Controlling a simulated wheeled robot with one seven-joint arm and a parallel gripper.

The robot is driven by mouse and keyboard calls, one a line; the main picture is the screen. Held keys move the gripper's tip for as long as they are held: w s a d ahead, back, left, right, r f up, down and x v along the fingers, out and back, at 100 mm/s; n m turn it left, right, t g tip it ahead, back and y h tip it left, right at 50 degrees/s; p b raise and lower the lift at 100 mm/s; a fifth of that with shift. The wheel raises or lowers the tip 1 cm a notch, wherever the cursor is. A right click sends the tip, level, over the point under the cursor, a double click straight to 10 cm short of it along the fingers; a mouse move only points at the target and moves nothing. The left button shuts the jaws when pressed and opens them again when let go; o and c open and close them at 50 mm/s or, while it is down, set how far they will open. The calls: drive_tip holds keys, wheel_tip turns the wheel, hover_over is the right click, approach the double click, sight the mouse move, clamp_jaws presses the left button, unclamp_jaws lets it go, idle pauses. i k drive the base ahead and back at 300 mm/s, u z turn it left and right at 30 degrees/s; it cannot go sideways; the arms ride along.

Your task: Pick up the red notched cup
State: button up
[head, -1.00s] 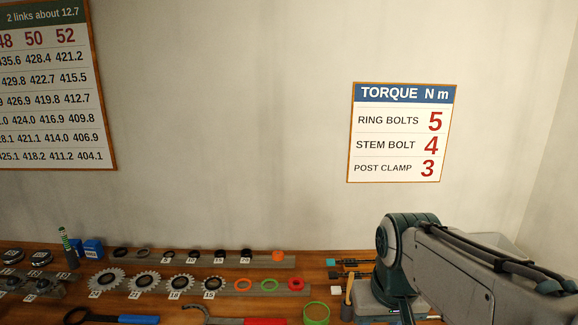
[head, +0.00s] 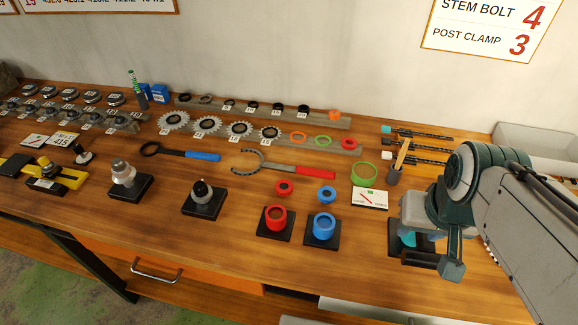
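A red cup-shaped piece (head: 276,219) sits on a black square pad near the front middle of the bench in the head view. Its notches are too small to make out. A smaller red ring-like piece (head: 284,187) lies just behind it. A blue cup-shaped piece (head: 324,227) stands on its own pad to the right. My gripper (head: 432,262) is well to the right of the red cup, apart from it, above the bench. Its fingers are partly hidden, so its opening is unclear. A teal piece (head: 408,239) on a dark pad shows beside my gripper, partly covered.
A red-handled wrench (head: 300,170) and a blue-handled tool (head: 190,154) lie behind the cups. A green ring (head: 364,173), a small card (head: 370,199) and a dark pot (head: 393,177) with a wooden-handled tool stand between the cups and my arm.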

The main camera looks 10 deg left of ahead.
sight(284, 188)
drive_tip(key=u, duration=0.05)
drive_tip(key=k, duration=0.5)
drive_tip(key=z, duration=2.15)
drive_tip(key=k, duration=1.4)
drive_tip(key=u, duration=2.15)
drive_tip(key=i, duration=1)
drive_tip(key=z, duration=0.05)
